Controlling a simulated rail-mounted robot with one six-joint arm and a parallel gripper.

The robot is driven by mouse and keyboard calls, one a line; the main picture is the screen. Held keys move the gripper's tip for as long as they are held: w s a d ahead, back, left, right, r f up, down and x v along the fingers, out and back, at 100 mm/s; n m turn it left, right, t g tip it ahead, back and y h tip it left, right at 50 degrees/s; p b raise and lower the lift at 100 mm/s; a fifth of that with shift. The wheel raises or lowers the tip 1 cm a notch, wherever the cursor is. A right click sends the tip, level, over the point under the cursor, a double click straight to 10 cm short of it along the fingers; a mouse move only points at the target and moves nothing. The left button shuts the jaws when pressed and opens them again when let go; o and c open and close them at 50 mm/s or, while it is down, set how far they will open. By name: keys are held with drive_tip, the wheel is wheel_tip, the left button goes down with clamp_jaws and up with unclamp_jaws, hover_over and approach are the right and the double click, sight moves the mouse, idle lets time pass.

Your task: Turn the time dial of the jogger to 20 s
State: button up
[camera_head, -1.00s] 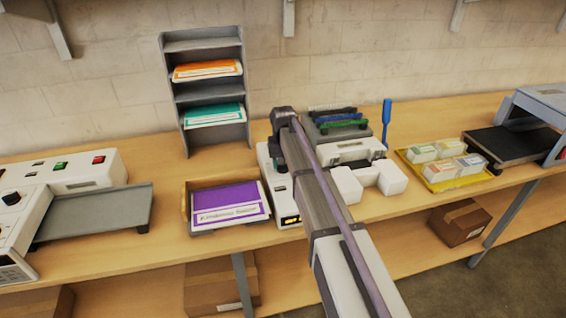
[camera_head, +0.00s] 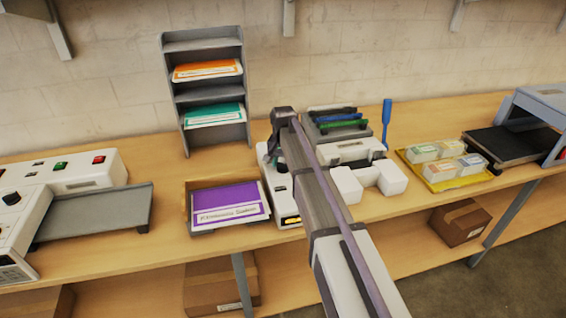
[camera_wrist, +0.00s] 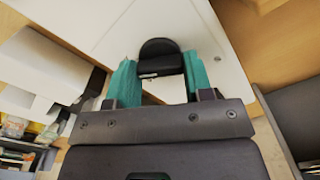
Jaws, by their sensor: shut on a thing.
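The time dial (camera_wrist: 160,58) is a black round knob with a flat grip on a white panel, in the wrist view. My gripper (camera_wrist: 158,75) is shut on it, with one teal finger on each side. The white housing (camera_wrist: 85,22) around it is the jogger's, as far as I can tell. In the head view this white unit (camera_head: 291,209) stands right of the purple stack, with a small lit display (camera_head: 291,220) on its front. My arm hides the dial and fingertips there. I cannot read the dial's setting or the display's digits.
A tray with purple sheets (camera_head: 228,205) stands close to the left. White blocks (camera_head: 346,185) of another machine stand just right of my arm. Behind are a rack of coloured combs (camera_head: 340,124) and a grey shelf (camera_head: 214,92). A yellow tray (camera_head: 447,179) lies farther right.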

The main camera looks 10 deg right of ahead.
sight(283, 164)
drive_tip(key=o, duration=0.9)
wheel_tip(283, 164, up, 11)
drive_tip(key=p, duration=1.1)
drive_tip(key=shift+f, duration=0.1)
